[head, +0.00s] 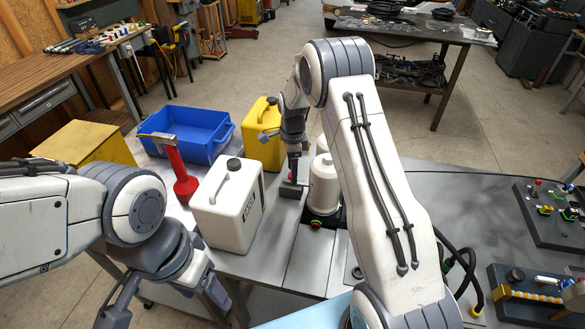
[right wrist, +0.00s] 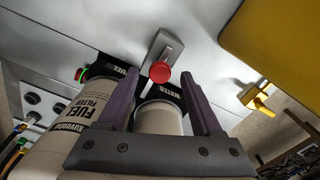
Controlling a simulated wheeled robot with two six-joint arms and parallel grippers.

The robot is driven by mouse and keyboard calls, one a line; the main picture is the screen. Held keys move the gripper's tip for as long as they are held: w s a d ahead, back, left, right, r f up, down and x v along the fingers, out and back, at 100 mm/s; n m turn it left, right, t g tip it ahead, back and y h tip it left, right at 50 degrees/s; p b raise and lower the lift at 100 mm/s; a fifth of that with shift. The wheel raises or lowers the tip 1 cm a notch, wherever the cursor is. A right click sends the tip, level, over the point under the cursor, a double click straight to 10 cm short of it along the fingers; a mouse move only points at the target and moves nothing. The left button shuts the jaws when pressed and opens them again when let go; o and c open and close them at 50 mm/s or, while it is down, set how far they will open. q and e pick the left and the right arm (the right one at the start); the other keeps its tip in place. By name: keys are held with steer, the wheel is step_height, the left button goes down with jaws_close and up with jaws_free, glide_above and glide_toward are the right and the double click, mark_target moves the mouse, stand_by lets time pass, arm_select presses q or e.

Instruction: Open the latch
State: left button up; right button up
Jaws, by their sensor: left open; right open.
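The latch appears to be a small grey plate with a round red knob (right wrist: 160,72), fixed on a grey surface in the right wrist view. In the head view its grey base (head: 290,191) shows below my right gripper (head: 293,168). In the right wrist view my right gripper (right wrist: 160,100) has its two purple fingers apart, one on each side of the knob in the picture. Nothing is between them in its grip, and I cannot tell whether they touch the latch. My left gripper (head: 118,306) hangs low at the bottom left of the head view, partly cut off.
A white fuel filter canister (right wrist: 82,105) stands close beside the right gripper. A white jug (head: 228,205), a yellow jug (head: 262,133), a red-handled hammer (head: 180,172) and a blue bin (head: 188,133) are to the left. Control panels (head: 556,212) lie far right.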

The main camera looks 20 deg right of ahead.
steer(key=shift+f, duration=0.6)
jaws_close()
stand_by(1.1)
